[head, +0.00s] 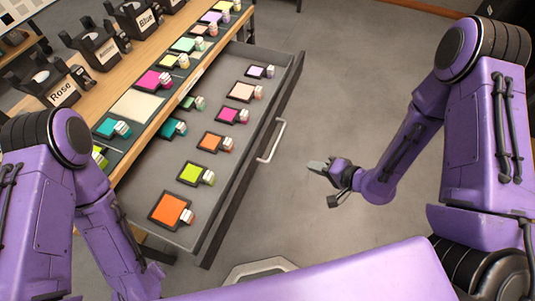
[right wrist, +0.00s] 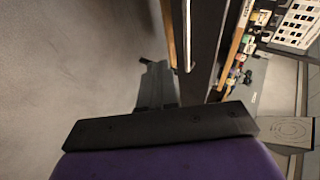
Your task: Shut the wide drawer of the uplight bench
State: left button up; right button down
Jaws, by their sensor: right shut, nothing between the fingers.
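The wide drawer (head: 220,213) of the uplight bench (head: 130,155) stands pulled out, with colour swatches and small blocks inside. Its dark front panel (right wrist: 207,40) also shows in the right wrist view. A pale bar handle (head: 271,140) is on the front's outer face and appears in the right wrist view (right wrist: 187,35). My right gripper (head: 317,166) is shut and empty, out in front of the drawer, pointing at its front with a gap between. Its fingers (right wrist: 153,82) show in the right wrist view. My left arm is at the lower left; its gripper is out of sight.
Black fixtures with labels such as Rose (head: 58,92) and Blue (head: 137,20) stand on the wooden bench top. More swatches lie along the bench edge. The grey floor (head: 345,80) beyond the drawer front is clear.

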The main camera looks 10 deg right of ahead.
notch_tip(320, 180, up, 4)
jog(key=w+a+n+y+b, duration=0.1)
jog(key=y+b, duration=0.1)
jog(key=y, duration=0.3)
jog(key=g, duration=0.1)
send_near(258, 148)
notch_tip(258, 148, down, 3)
jog(key=w+a, duration=0.1)
pick_arm(q)
jog(key=shift+a+f, duration=0.1)
jog(key=shift+f, duration=1.35)
pick_arm(e)
jog(key=shift+n, duration=0.3)
jog(key=shift+w+a+r, duration=0.1)
jog(key=shift+w+a, duration=0.6)
jog(key=shift+a, duration=0.25)
jog(key=shift+w+a+r, duration=0.1)
jog(key=shift+w+a, duration=0.6)
jog(key=shift+a, duration=0.25)
